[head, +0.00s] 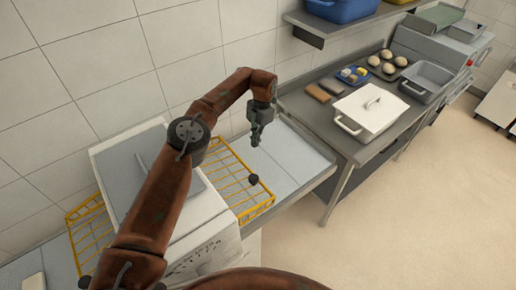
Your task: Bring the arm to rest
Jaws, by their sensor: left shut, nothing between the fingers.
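My left arm reaches up from the bottom left in the head view, over a white boxy appliance, and bends down at its far end. My left gripper (256,138) points downward, shut and empty. It hangs above the grey worktop (285,160), near the far end of a yellow wire rack (232,170). A small dark round thing (253,180) shows at the rack, below and apart from the gripper. My right gripper does not show.
The white appliance (215,235) stands under the arm. To the right, a steel table (300,103) holds a white lidded container (371,112), a blue tray (353,75) and dough balls (387,67). A shelf with a blue bin (342,10) hangs above.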

